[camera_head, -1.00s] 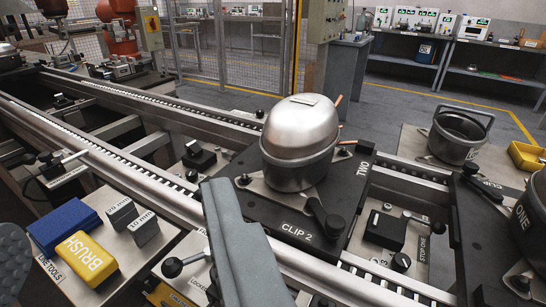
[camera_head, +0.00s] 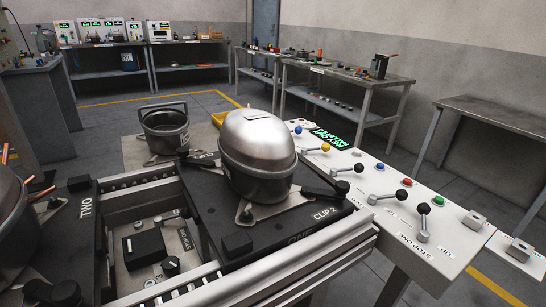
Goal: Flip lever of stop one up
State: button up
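The control panel (camera_head: 470,240) is a pale bench top on the right. Its lever at the near end (camera_head: 423,222) has a black ball knob above a metal base and stands roughly upright. The words STOP ONE are printed in front of it, with UP to their right. I cannot tell from this angle which position the lever is in. The stop unit (camera_head: 150,243), a black block on a grey plate marked STOP, sits between the rails at lower left. My gripper is not in view.
Other levers stand along the panel, including one with a yellow knob (camera_head: 325,147) and black ones (camera_head: 384,197). Pallet ONE (camera_head: 240,240) carries a silver compressor (camera_head: 257,150) left of the panel. A dark pot (camera_head: 165,130) stands behind. Grey floor is free beyond.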

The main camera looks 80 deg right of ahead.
aim_at(424, 209)
jog(key=z, duration=3.05)
